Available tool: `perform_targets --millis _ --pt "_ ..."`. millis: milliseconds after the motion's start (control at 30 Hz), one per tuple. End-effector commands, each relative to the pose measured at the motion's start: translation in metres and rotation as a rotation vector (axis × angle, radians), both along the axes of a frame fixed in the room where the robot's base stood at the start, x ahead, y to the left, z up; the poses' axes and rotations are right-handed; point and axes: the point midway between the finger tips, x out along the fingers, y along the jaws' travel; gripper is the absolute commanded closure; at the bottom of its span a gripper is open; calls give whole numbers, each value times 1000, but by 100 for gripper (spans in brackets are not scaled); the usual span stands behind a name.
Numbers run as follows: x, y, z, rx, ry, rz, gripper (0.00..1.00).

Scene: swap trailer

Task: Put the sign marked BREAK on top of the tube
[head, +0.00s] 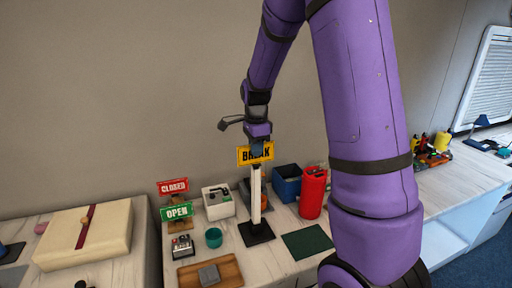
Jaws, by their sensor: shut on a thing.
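The yellow BREAK sign (243,154) is held up above the counter in the head view, its lettering facing me. My gripper (258,147) is shut on it from above and covers part of its upper middle. The white tube (256,196) stands upright on a dark square base (257,234) directly below the sign in the picture. The sign's lower edge overlaps the tube's top end; I cannot tell whether they touch.
Red CLOSED (173,186) and green OPEN (177,211) signs stand left of the tube. A white box (218,203), a teal cup (213,237) and a wooden tray (230,270) are near. A red canister (312,195) and a blue bin (287,184) stand right. A green mat (307,242) lies clear in front.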

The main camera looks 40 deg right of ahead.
Motion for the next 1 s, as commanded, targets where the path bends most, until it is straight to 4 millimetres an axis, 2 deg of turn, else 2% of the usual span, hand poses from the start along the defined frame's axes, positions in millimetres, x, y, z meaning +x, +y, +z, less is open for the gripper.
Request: perform_targets --millis 1000 --pt "0 0 -9 0 1 0 100"
